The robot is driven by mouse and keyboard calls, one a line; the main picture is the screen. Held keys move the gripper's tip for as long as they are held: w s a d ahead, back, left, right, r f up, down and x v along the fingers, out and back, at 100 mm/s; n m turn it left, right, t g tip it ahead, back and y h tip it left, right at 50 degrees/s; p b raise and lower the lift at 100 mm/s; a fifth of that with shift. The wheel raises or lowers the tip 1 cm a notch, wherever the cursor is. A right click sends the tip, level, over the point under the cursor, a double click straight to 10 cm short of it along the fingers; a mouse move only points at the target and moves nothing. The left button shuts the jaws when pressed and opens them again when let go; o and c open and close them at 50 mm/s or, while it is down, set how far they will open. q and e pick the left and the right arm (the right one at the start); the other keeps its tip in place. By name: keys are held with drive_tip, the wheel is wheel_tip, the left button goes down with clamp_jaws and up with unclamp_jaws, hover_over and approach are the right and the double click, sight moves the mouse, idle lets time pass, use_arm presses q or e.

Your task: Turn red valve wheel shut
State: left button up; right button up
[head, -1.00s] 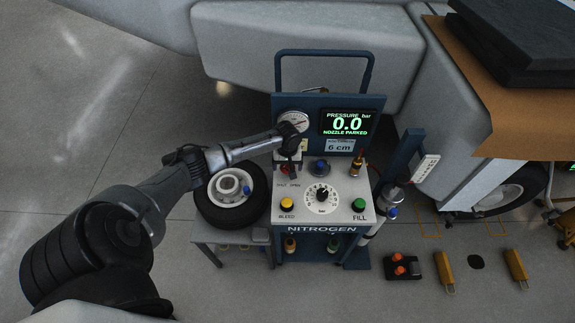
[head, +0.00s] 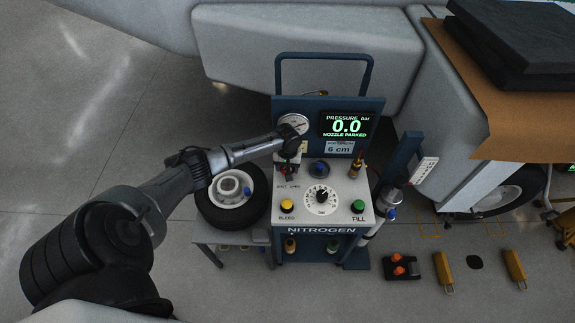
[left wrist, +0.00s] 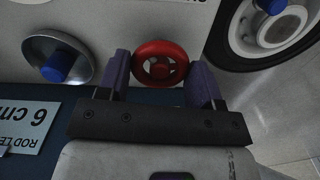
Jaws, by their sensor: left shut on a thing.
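The red valve wheel (left wrist: 160,66) shows in the left wrist view, with spokes and a round rim. My left gripper (left wrist: 158,78) has one purple finger on each side of the wheel and is shut on it. In the head view my left gripper (head: 288,168) points down at the upper left of the nitrogen cart's panel (head: 340,211). There my wrist and gripper hide most of the wheel. My right gripper is in neither view.
The display (head: 346,125) reads 0.0 bar, nozzle parked. A dial gauge (head: 293,122), a black knob (head: 322,196), a yellow button (head: 287,206) and a green button (head: 358,206) are near. A tyre (head: 207,212) lies left of the cart.

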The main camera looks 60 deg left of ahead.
use_arm(q)
drive_tip(key=m+p, duration=0.2)
drive_tip(key=m, duration=0.1)
drive_tip(key=shift+r+m, duration=0.15)
drive_tip(key=shift+m, duration=0.15)
drive_tip(key=m+p, duration=0.1)
drive_tip(key=m, duration=0.1)
drive_tip(key=shift+m+p, duration=0.3)
drive_tip(key=shift+m, duration=0.1)
drive_tip(key=m, duration=0.2)
drive_tip(key=shift+m+p, duration=0.3)
drive_tip(key=shift+p, duration=0.05)
drive_tip(key=m, duration=0.5)
drive_tip(key=shift+f+m, duration=0.2)
drive_tip(key=shift+m, duration=1)
drive_tip(key=o, duration=0.9)
